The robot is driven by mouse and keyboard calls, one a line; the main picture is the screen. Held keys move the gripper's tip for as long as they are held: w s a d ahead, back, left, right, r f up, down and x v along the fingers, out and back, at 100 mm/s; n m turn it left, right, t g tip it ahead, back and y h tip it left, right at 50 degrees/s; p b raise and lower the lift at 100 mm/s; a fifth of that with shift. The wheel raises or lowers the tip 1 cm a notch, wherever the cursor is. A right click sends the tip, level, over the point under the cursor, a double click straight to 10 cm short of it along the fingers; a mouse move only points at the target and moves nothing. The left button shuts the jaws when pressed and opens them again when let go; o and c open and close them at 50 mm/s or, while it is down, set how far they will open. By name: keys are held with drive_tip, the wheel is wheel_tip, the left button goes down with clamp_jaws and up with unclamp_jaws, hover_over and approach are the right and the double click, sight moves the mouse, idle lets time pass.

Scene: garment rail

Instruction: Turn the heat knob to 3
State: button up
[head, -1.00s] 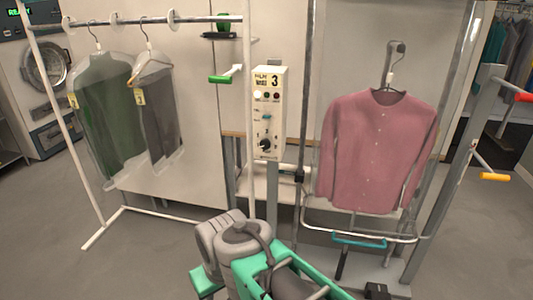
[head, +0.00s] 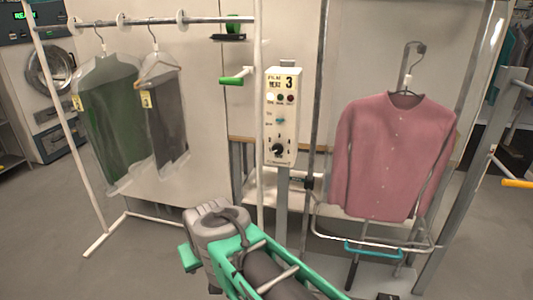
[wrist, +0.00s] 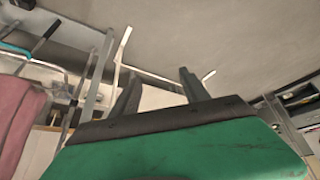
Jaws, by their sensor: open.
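The heat knob (head: 278,150) is a black dial low on the front of a cream control panel (head: 271,122) on a grey post. The knob's pointer is too small to read. My gripper (wrist: 160,88) is open, its two dark fingers apart in the wrist view. A pale patch shows between them, but I cannot tell what it is. The fingers are not clearly visible in the head view, and the knob is not identifiable in the wrist view.
A pink shirt (head: 392,150) hangs right of the panel, above a teal handle (head: 372,248). A white rail (head: 160,22) with two bagged garments stands left. Its upright is close beside the panel, and a green-ended lever (head: 231,81) sticks out nearby. Floor is clear at lower left.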

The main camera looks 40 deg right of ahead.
drive_tip(key=shift+o, duration=0.3)
drive_tip(key=w+d+f+m+t+h+b, duration=0.2)
drive_tip(key=w+d+b, duration=0.2)
drive_tip(key=w+d, duration=0.3)
drive_tip(key=m+t+h+b, duration=0.3)
drive_tip(key=m+h+b, duration=0.4)
drive_tip(key=h+b, duration=0.4)
approach(277, 150)
drive_tip(key=x, duration=0.2)
drive_tip(key=shift+t, duration=0.3)
drive_tip(key=x, duration=0.7)
drive_tip(key=shift+s+d+f, duration=0.1)
clamp_jaws()
